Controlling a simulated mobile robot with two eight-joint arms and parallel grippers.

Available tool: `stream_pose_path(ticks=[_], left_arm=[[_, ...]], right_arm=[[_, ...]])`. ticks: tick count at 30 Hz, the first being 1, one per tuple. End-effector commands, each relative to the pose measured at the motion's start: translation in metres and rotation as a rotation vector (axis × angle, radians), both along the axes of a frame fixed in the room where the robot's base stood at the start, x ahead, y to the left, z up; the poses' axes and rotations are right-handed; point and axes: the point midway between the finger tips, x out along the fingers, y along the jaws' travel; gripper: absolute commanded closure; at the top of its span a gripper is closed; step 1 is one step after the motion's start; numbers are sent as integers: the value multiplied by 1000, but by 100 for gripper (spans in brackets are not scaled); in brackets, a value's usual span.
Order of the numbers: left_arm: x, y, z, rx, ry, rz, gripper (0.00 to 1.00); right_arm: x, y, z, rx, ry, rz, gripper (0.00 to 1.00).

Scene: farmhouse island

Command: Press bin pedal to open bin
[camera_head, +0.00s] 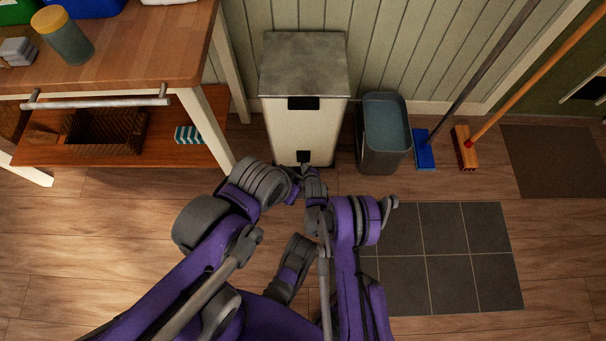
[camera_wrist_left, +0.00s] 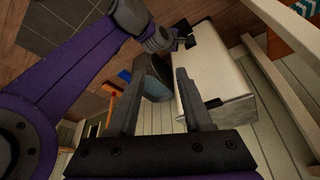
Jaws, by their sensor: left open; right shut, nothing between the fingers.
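The bin (camera_head: 340,125) is tall and white with a grey lid (camera_head: 303,65), which is down and closed. It stands against the green wall, and it also shows in the left wrist view (camera_wrist_left: 205,72). Its small black pedal (camera_head: 303,156) is low at the front. My right gripper (camera_head: 305,172) is shut and empty, with its tip right at the pedal; I cannot tell whether they touch. My left gripper (camera_wrist_left: 158,88) is open and empty, its two fingers spread in the left wrist view. In the head view its fingers are hard to make out beside my right wrist.
A grey open bucket (camera_head: 384,150) stands just right of the bin. A wooden island table (camera_head: 140,60) with a lower shelf is on the left. Dark floor tiles (camera_head: 440,255) lie at front right.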

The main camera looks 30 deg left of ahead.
Motion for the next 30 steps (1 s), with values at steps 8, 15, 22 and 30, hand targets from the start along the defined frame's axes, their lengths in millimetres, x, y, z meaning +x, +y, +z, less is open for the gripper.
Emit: stream_pose_path(ticks=[8,15,22,30], left_arm=[[0,0,-1,0,0,0,77],[0,0,-1,0,0,0,100],[0,0,-1,0,0,0,100],[0,0,-1,0,0,0,100]], right_arm=[[0,0,-1,0,0,0,100],[0,0,-1,0,0,0,100],[0,0,-1,0,0,0,100],[0,0,-1,0,0,0,100]])
